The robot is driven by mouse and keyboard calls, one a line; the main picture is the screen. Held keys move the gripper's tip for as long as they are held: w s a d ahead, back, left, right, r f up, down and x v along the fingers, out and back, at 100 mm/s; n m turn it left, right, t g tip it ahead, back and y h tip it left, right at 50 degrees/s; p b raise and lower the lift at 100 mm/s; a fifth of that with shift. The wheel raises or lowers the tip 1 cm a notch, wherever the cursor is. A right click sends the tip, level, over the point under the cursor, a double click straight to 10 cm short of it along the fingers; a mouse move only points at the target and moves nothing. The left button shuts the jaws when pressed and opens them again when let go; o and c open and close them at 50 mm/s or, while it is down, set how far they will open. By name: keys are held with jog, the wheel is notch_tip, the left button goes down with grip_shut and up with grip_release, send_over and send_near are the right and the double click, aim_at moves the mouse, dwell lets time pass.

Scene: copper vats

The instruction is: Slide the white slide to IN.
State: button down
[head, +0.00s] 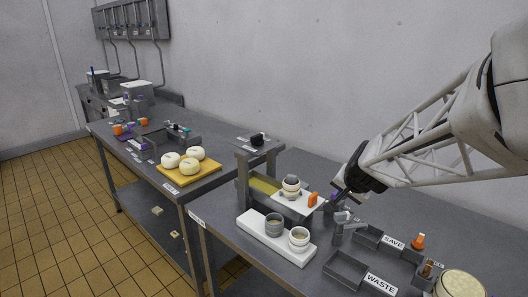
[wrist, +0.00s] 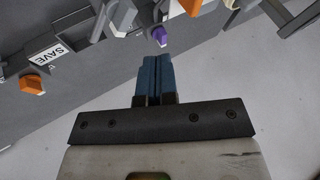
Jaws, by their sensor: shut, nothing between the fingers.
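The white slide (head: 300,206) sticks out from a grey frame (head: 243,180) with a yellowish bed, in the middle of the head view. A small stack of pale and dark ringed cups (head: 291,186) stands on it, and an orange block (head: 312,199) stands at its right end. My gripper (head: 337,194) is just right of the slide and apart from the orange block, as far as I can tell. Its blue fingers (wrist: 154,78) are together and empty in the wrist view. An orange piece (wrist: 190,5) shows at the top edge there. No IN marking is readable.
A white block with two cups (head: 275,245) stands in front of the slide. A purple-tipped part (wrist: 158,36) is close beyond my fingertips. SAVE (head: 393,242) and WASTE (head: 381,284) trays lie to the right. The wall rises behind the table.

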send_near(317, 200)
notch_tip(317, 200, down, 4)
jog(key=d, duration=0.3)
jog(key=shift+w+a+f, duration=0.15)
jog(key=shift+w+a, duration=0.65)
jog(key=shift+w+a+f, duration=0.15)
jog(key=shift+w+a, duration=0.6)
jog(key=shift+a, duration=0.1)
jog(key=shift+w+a, duration=0.1)
jog(key=w+a, duration=1.1)
jog(key=shift+w+a, duration=0.15)
jog(key=shift+w, duration=0.05)
jog(key=shift+w+a, duration=0.2)
jog(key=shift+a+r, duration=0.1)
